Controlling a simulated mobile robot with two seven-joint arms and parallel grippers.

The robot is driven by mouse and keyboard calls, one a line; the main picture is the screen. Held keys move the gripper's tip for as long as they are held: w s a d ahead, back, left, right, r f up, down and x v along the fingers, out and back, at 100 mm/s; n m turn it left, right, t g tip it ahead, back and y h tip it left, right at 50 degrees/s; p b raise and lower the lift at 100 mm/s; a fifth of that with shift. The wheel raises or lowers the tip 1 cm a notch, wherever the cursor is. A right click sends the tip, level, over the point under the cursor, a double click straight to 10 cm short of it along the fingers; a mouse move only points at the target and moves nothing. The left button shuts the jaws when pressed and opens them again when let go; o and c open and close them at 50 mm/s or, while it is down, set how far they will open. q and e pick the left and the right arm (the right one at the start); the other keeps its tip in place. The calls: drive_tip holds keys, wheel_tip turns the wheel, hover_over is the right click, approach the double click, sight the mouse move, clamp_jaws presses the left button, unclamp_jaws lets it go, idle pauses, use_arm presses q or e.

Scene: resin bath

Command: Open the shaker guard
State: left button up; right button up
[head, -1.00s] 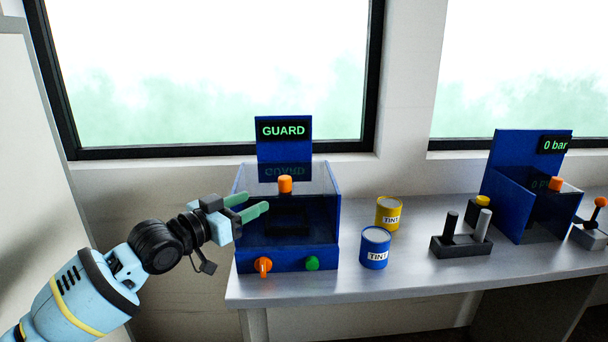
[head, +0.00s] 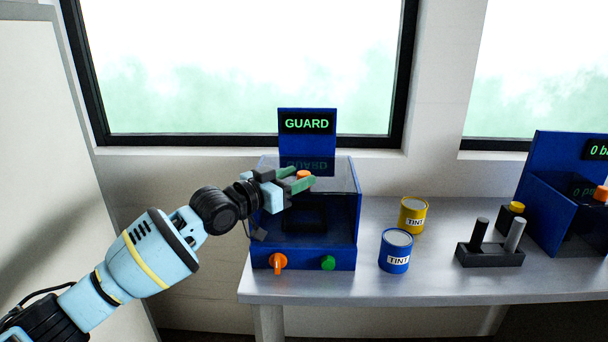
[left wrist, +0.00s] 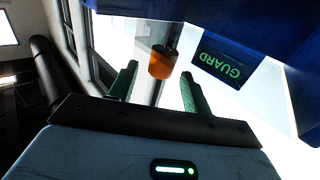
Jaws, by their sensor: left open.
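The shaker is a blue box (head: 338,259) with a clear guard (head: 345,178) over it and a sign reading GUARD (head: 307,124) behind. The guard appears closed. An orange knob (head: 302,175) sits at its top. My left gripper (head: 306,178) is open, its green fingers at the knob and partly hiding it in the head view. In the left wrist view the orange knob (left wrist: 162,64) shows between the two fingertips (left wrist: 160,72); I cannot tell whether they touch it. My right gripper is not in view.
An orange switch (head: 278,261) and a green button (head: 328,263) are on the shaker's front. To the right stand a yellow tin (head: 405,222), a blue tin (head: 390,262), a dark holder (head: 490,258) and another blue machine (head: 545,180). Bare bench (head: 400,288) lies in front.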

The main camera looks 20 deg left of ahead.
use_arm(q)
drive_tip(key=shift+x, duration=1.45)
clamp_jaws()
